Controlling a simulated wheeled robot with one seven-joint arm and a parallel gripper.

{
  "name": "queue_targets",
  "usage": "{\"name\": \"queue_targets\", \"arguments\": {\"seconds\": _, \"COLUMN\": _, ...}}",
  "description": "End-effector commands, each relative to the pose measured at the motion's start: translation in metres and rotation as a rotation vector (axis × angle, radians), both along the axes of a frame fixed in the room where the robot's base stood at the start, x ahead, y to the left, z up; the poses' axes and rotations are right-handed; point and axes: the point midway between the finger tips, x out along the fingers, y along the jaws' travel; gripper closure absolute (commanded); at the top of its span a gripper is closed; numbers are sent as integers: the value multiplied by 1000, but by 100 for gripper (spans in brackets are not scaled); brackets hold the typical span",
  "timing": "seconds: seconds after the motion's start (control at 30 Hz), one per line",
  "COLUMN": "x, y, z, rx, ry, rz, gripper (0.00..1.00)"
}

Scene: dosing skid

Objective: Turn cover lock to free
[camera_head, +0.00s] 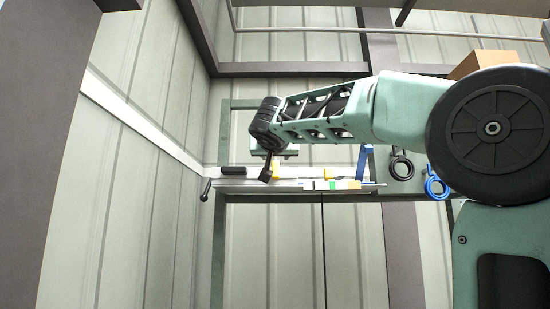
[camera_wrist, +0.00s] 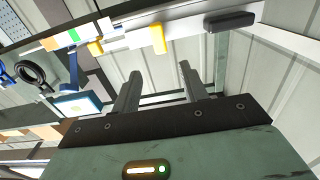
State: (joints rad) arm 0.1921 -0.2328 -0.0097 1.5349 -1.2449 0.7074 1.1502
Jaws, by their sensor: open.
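My gripper (camera_wrist: 158,70) is open, with two grey fingers apart and nothing between them. In the wrist view its fingers point toward a pale rail that carries a yellow piece (camera_wrist: 158,40), a second yellow piece (camera_wrist: 96,47) and a black handle (camera_wrist: 230,20). The fingers appear apart from all of these. In the head view the black handle (camera_head: 233,170) and one yellow piece (camera_head: 276,170) show on the rail, close to my arm's end. No label marks the cover lock, and I cannot tell which part it is or its position.
A black-knobbed lever (camera_head: 206,188) stands at the rail's left end. Black (camera_head: 401,166) and blue (camera_head: 436,186) rings hang to the right, near a blue bracket (camera_head: 364,163). A cardboard box (camera_head: 483,62) sits behind my arm. The panels below the rail look clear.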

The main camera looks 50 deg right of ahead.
Motion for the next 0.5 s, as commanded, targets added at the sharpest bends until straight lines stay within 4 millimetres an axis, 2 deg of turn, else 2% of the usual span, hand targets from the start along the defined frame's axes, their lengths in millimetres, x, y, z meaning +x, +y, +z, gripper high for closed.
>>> {"name": "queue_targets", "arguments": {"seconds": 0.3, "x": 44, "y": -51, "z": 3, "rx": 0, "ry": 4, "rz": -3, "gripper": 56}}
{"name": "queue_targets", "arguments": {"seconds": 0.5, "x": 63, "y": -74, "z": 2, "rx": -1, "ry": 3, "rz": -1, "gripper": 56}}
